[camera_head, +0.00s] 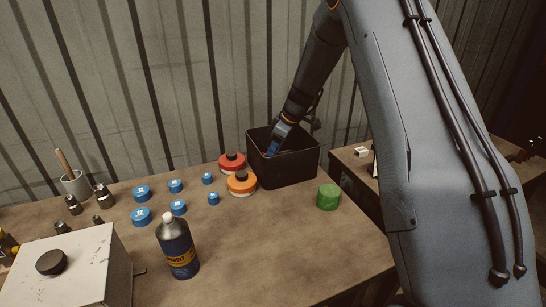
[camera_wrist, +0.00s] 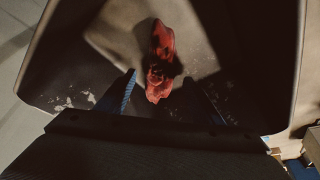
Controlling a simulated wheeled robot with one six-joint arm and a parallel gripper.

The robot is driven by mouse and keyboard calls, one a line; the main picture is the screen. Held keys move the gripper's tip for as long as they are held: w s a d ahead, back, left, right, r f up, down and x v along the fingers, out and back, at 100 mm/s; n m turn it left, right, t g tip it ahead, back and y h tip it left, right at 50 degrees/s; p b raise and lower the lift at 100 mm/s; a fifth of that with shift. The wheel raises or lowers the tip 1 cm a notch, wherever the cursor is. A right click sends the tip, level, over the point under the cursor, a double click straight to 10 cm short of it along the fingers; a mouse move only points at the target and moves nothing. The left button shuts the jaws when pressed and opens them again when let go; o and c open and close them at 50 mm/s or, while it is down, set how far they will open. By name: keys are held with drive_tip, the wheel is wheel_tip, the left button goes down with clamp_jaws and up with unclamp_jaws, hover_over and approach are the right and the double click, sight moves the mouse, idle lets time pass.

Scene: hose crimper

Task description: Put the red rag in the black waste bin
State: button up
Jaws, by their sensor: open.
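The black waste bin (camera_head: 292,168) stands at the back right of the wooden table in the head view. My gripper (camera_head: 273,149) reaches down into its opening, and its tips are partly hidden by the bin's wall. In the wrist view the red rag (camera_wrist: 160,62) lies crumpled on the floor of the bin, between and beyond my fingers. The bin's wall (camera_wrist: 52,62) surrounds it. My gripper (camera_wrist: 170,100) is open, with blue-edged fingers apart on either side. The rag appears apart from the fingers. In the head view the rag is hidden inside the bin.
Several blue caps, a dark bottle (camera_head: 177,248) and a white box (camera_head: 75,265) are further left. The front right table is clear.

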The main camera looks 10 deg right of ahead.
drive_tip(key=b+v, duration=0.3)
drive_tip(key=v, duration=0.7)
drive_tip(key=shift+r, duration=0.25)
